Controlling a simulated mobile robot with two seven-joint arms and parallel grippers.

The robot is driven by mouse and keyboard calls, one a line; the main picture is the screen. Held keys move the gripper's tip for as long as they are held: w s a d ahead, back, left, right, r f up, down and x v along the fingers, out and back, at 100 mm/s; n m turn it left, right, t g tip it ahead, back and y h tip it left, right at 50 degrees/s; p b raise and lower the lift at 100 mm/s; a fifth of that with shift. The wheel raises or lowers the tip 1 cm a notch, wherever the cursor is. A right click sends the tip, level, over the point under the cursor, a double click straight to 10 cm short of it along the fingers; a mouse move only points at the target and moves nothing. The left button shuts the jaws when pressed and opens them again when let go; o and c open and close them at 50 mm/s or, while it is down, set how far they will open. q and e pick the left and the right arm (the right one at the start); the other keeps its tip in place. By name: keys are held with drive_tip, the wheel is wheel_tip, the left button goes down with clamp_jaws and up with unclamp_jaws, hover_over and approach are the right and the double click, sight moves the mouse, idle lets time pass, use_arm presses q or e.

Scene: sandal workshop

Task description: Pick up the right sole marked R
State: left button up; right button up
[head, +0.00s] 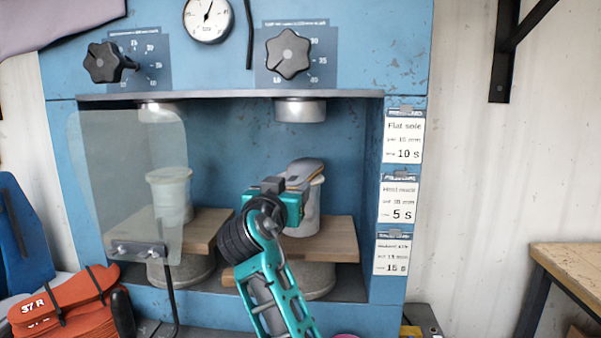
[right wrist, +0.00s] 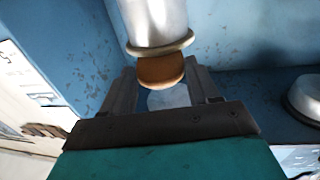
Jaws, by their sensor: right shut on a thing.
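My right gripper (head: 296,190) reaches into the blue press at its right station. It is shut on a layered, sole-shaped piece (head: 306,168) with a grey-blue top and tan edges, at the top of a pale upright form (head: 304,216). In the right wrist view, the fingers (right wrist: 165,92) stand either side of a brown rounded end (right wrist: 160,70) and a grey-blue part. No R mark can be read on this piece. A strapped stack of orange-red soles marked 37 R (head: 62,302) lies at lower left. My left gripper is not in view.
The blue press (head: 415,60) has a metal ram (head: 300,110) above the right form. A clear shield (head: 130,165) covers the left station and its pale form. Wooden boards (head: 345,240) lie around the forms. A wooden table (head: 575,265) stands at right.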

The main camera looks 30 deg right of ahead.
drive_tip(key=shift+r, duration=0.15)
drive_tip(key=shift+r, duration=0.6)
drive_tip(key=o, duration=0.4)
drive_tip(key=c, duration=0.5)
drive_tip(key=shift+r, duration=0.1)
drive_tip(key=shift+r, duration=0.1)
